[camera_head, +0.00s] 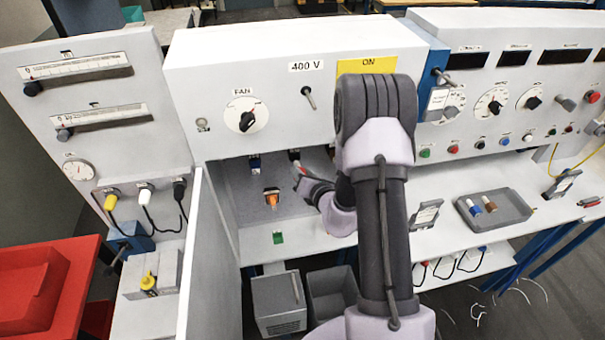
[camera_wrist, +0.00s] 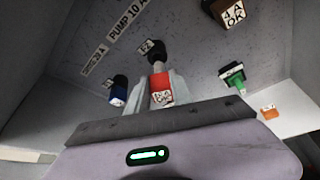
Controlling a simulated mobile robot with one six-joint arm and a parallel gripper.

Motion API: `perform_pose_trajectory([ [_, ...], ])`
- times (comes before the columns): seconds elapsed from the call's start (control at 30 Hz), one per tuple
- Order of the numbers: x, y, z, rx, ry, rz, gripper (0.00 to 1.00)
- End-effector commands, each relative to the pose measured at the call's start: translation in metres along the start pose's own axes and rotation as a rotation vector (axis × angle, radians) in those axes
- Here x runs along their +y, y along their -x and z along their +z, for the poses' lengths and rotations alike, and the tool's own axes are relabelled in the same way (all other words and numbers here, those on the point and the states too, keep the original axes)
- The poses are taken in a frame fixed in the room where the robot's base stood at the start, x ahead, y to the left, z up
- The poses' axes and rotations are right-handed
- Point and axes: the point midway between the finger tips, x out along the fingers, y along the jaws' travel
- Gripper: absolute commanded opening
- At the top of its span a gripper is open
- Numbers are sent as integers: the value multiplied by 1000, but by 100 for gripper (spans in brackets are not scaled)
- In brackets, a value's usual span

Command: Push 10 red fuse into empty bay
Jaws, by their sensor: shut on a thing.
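The red fuse (camera_wrist: 161,86), with a white label on it, sits between the two pale fingers of my gripper (camera_wrist: 160,95) in the wrist view. My gripper is shut on it. A dark socket with a small label (camera_wrist: 150,47) lies just beyond the fuse's far end; I cannot tell whether they touch. In the head view, my gripper (camera_head: 304,178) is inside the recess under the white panel, with a bit of red at its tip. A dark socket (camera_head: 294,155) shows just above it. The inside of the socket is hidden.
A blue fuse (camera_wrist: 118,91) is left of my gripper, a green fuse (camera_wrist: 235,81) right. A dark block labelled 4 A OK (camera_wrist: 232,14) is at upper right. An orange piece (camera_head: 271,196) and a green piece (camera_head: 278,237) show in the head view.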

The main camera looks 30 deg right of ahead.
Motion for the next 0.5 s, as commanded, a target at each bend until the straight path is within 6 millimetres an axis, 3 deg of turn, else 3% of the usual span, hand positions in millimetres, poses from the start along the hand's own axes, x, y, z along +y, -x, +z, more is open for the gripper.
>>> perform_pose_trajectory([
  [0.5,0,-14,6,0,0,0,0],
])
